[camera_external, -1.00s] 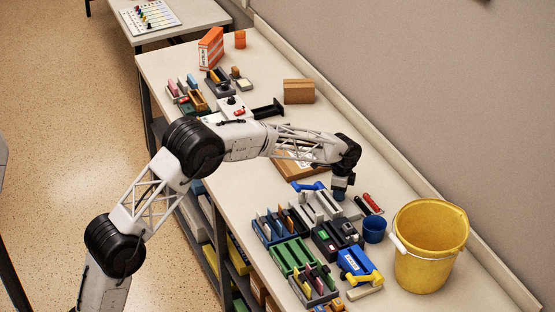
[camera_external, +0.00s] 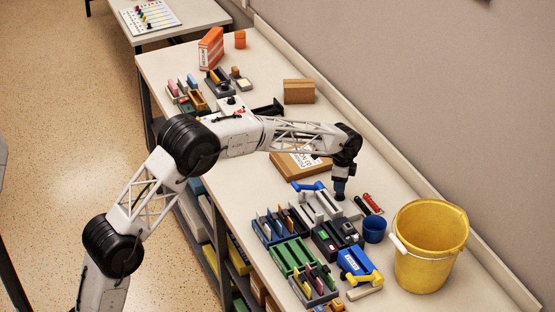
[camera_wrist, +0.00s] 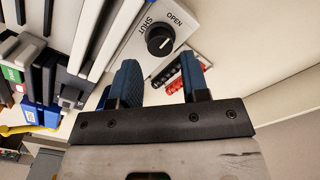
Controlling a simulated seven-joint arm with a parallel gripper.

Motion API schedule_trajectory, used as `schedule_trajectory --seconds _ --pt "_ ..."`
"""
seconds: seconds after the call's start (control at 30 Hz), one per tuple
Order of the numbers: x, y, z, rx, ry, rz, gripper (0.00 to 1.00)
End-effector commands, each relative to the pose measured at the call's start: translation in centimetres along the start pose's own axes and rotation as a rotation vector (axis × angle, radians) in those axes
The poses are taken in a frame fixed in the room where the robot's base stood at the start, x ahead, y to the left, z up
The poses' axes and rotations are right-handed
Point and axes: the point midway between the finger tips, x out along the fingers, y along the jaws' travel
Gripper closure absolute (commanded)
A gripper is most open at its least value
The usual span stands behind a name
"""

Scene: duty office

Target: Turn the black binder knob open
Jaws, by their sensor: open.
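The black knob (camera_wrist: 160,40) sits on a light grey plate (camera_wrist: 138,52) marked OPEN and SHUT, in the wrist view. It is round, with a small pale mark on its face; I cannot tell clearly which word the mark points to. My gripper (camera_wrist: 154,78) is open, with two blue fingers apart and nothing between them. In the wrist view the knob shows just beyond the fingertips, apart from them. In the outside view my gripper (camera_external: 340,192) points down over the right end of the grey binder (camera_external: 316,204), and the knob cannot be made out there.
Red and black cylinders (camera_external: 372,201) lie right of my gripper. A blue cup (camera_external: 375,230) and a yellow bucket (camera_external: 430,250) stand nearby. Blue (camera_external: 277,226) and green (camera_external: 293,255) racks sit in front. A cardboard box (camera_external: 300,165) lies behind.

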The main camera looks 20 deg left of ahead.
Motion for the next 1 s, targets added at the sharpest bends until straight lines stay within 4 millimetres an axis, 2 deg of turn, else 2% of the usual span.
schedule_trajectory --seconds 0.2,0.33,1.0 --pt "-2.6 0.0 0.0 0.000 0.001 -0.001 0.58" --pt "-3.5 0.0 0.0 0.000 0.001 -0.002 0.58" --pt "-3.8 0.0 0.0 0.000 0.001 -0.001 0.58"
